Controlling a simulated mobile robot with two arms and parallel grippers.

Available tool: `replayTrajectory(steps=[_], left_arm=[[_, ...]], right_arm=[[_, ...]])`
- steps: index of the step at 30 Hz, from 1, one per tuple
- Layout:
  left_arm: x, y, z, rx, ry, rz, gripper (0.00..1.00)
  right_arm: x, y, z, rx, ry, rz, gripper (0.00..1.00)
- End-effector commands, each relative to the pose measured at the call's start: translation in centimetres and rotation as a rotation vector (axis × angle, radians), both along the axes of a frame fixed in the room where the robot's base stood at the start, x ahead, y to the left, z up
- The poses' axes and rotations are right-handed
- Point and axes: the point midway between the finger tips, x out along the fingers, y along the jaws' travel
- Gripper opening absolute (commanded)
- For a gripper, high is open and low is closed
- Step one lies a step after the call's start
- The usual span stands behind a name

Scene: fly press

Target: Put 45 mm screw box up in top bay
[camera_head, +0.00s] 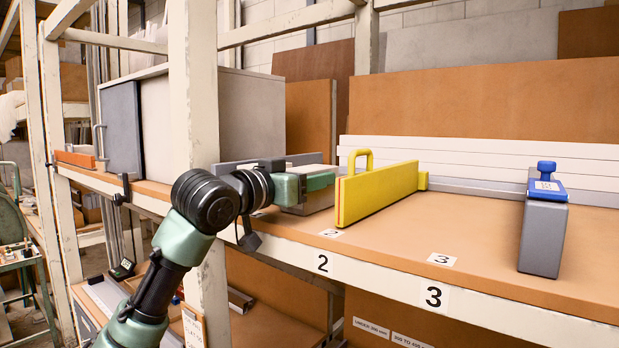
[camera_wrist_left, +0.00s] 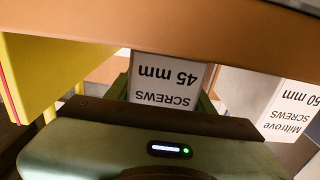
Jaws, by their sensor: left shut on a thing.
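The 45 mm screw box (camera_wrist_left: 168,82) shows in the left wrist view as a pale box with its label upside down, between the green fingers of my left gripper (camera_wrist_left: 165,100). In the head view the left gripper (camera_head: 303,184) is shut on this grey box (camera_head: 308,204) at the shelf, just left of the yellow divider (camera_head: 378,192). The gripper and wrist hide part of the box. I cannot tell whether its underside touches the shelf. My right gripper is not in view.
In the left wrist view another screw box (camera_wrist_left: 285,110), labelled Miltrove, stands close on the right, and the yellow divider (camera_wrist_left: 30,75) on the left. A grey block with a blue top (camera_head: 544,228) stands on the shelf (camera_head: 455,225) at right. A white upright (camera_head: 192,100) rises beside my arm.

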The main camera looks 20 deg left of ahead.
Motion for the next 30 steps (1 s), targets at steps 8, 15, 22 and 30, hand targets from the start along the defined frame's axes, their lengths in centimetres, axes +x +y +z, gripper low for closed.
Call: replayTrajectory(steps=[8, 15, 22, 30], left_arm=[[0.0, 0.0, -0.3, 0.0, 0.001, 0.0, 0.74], [0.0, 0.0, -0.2, 0.0, 0.001, 0.0, 0.74], [-1.7, 0.7, -0.4, 0.0, -0.002, 0.001, 0.74], [-7.3, 2.7, -0.5, 0.003, -0.004, 0.003, 0.74]], right_arm=[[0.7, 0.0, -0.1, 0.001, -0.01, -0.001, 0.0], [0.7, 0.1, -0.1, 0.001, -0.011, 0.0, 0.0], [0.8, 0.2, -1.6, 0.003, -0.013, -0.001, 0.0], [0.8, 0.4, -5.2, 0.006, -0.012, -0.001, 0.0]])
